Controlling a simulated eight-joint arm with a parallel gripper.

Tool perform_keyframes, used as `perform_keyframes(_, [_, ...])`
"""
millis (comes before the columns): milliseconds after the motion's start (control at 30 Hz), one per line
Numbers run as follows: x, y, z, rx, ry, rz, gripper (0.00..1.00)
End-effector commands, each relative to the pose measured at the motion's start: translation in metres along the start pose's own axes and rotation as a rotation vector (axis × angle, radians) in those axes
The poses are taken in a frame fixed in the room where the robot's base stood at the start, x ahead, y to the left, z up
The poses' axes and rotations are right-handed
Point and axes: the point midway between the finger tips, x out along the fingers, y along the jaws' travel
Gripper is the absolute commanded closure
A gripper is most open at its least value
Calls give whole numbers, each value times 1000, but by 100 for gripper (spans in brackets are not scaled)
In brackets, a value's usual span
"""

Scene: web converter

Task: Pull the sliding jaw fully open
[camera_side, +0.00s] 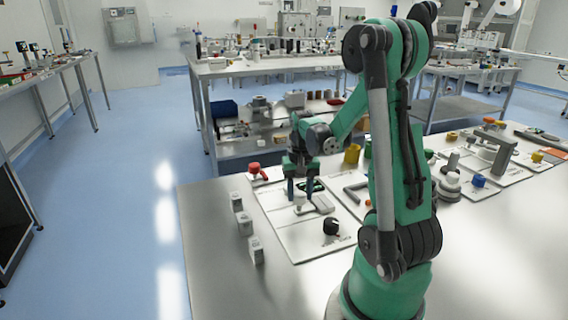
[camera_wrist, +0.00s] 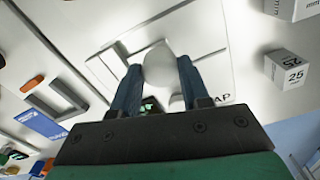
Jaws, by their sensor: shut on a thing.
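My gripper (camera_side: 300,196) points down over a white panel (camera_side: 283,225) on the metal table. Its two blue fingers stand on either side of a pale round knob (camera_wrist: 158,66) and are shut on it in the wrist view. The knob sits on a pale, flat sliding part (camera_side: 320,204) of the panel. The fingers and palm hide part of the mechanism, so I cannot tell how far the jaw stands open.
Several small grey cubes (camera_side: 245,223) stand left of the panel; one cube (camera_wrist: 286,69) reads 25. A black knob (camera_side: 331,226) and a red valve handle (camera_side: 254,168) are close by. More panels with fixtures lie to the right. The front table area is bare.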

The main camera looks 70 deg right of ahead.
Motion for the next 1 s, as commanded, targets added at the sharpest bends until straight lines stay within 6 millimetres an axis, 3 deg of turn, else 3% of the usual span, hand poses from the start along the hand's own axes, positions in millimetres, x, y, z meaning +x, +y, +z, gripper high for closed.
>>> perform_keyframes(400, [0, -1, 0, 0, -2, 3, 100])
perform_keyframes(700, [0, -47, 12, -7, -3, -1, 100])
perform_keyframes(1000, [0, -55, 14, -4, -3, -7, 100])
